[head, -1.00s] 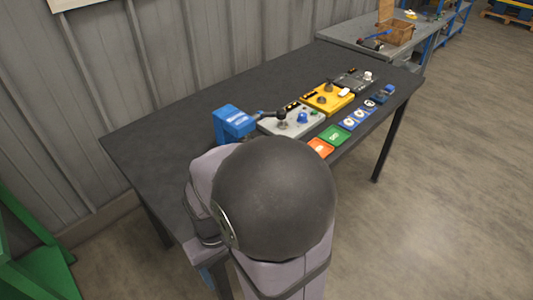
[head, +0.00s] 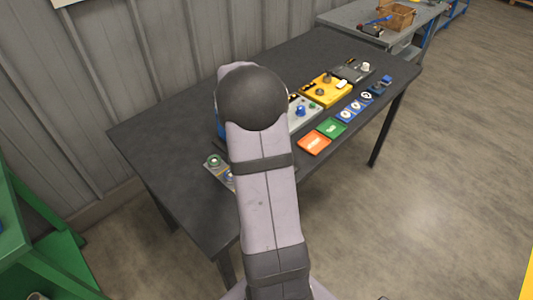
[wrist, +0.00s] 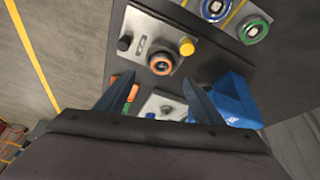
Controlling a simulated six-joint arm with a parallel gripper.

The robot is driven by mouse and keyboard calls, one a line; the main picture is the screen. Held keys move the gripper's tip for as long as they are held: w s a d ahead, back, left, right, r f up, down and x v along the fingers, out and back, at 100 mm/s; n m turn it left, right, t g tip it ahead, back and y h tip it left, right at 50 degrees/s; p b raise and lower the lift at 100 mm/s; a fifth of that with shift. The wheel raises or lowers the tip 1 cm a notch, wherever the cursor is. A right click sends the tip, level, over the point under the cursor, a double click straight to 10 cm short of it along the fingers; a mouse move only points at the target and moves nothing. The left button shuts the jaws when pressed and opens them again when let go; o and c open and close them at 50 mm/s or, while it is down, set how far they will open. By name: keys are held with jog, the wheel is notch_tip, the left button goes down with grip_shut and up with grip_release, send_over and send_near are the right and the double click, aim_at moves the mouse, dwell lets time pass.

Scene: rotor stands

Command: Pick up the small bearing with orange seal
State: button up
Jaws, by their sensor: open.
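The small bearing with orange seal (wrist: 160,63) shows in the wrist view as an orange ring with a dark centre. It sits on a light grey plate (wrist: 150,24), with a yellow knob (wrist: 187,46) to its right and a black knob (wrist: 124,43) to its left. My gripper (wrist: 158,79) is open. Its two fingertips are apart, just below the bearing in the picture, with nothing between them. I cannot tell how high they are above it. In the head view my arm hides the bearing and the gripper.
A blue box (wrist: 235,100) stands close by my right finger. A green-ringed part (wrist: 253,29) and a blue-ringed part (wrist: 215,9) lie at upper right. In the head view, a yellow stand (head: 326,90), orange card (head: 314,143) and green card (head: 331,128) lie right of my arm.

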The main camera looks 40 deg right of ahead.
jog(key=shift+m, duration=0.6)
jog(key=shift+f, duration=0.1)
jog(key=shift+p+x, duration=0.5)
jog(key=shift+x, duration=0.5)
jog(key=shift+f, duration=0.1)
jog(key=shift+p+x, duration=1.4)
jog(key=shift+x, duration=1.05)
jog(key=shift+w, duration=0.1)
jog(key=c, duration=1.2)
